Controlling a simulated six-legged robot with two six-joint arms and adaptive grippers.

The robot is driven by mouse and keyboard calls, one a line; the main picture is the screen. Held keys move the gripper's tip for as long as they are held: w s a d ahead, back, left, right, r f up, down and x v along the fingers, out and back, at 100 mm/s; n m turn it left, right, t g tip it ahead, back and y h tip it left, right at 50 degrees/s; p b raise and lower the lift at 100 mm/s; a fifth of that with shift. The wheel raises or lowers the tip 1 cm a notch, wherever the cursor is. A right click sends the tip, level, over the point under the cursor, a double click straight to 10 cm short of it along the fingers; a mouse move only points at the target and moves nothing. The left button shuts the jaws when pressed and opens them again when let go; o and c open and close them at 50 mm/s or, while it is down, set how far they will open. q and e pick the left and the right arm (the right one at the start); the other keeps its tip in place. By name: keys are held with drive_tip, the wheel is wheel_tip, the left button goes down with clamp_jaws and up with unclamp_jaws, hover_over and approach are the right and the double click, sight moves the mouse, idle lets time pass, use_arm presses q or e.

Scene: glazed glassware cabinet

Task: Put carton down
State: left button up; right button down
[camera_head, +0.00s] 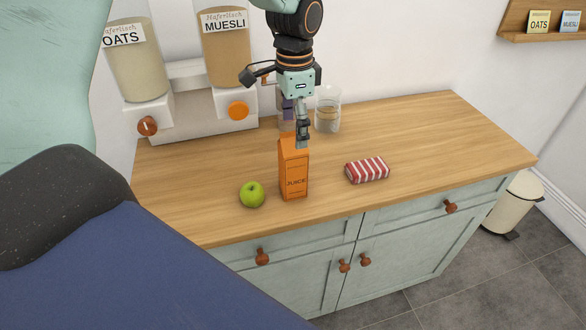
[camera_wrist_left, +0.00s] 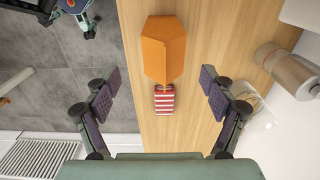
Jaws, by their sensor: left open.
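The orange juice carton (camera_head: 294,172) stands upright on the wooden counter (camera_head: 430,135), left of its middle. The carton (camera_wrist_left: 164,48) shows there beyond the fingertips, apart from both fingers.
A green apple (camera_head: 252,194) lies left of the carton, and a red-and-white striped packet (camera_head: 367,170) lies right of it. A clear glass (camera_head: 328,112) and the oats and muesli dispensers (camera_head: 226,55) stand at the back. The counter's right part is clear.

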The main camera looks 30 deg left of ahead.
sight(293, 138)
use_arm(q)
drive_tip(key=f, duration=0.5)
drive_tip(key=shift+w+a+f, duration=0.1)
drive_tip(key=shift+w+a, duration=0.1)
drive_tip(key=shift+a, duration=0.15)
drive_tip(key=shift+s+d+f, duration=0.1)
drive_tip(key=shift+s+f, duration=0.1)
drive_tip(key=shift+f, duration=0.25)
drive_tip(key=shift+w+f, duration=0.15)
drive_tip(key=shift+w, duration=0.1)
drive_tip(key=c, duration=0.3)
drive_tip(key=shift+s+r, duration=0.2)
drive_tip(key=shift+s, duration=0.05)
drive_tip(key=c, duration=0.5)
drive_tip(key=shift+w, duration=0.15)
clamp_jaws()
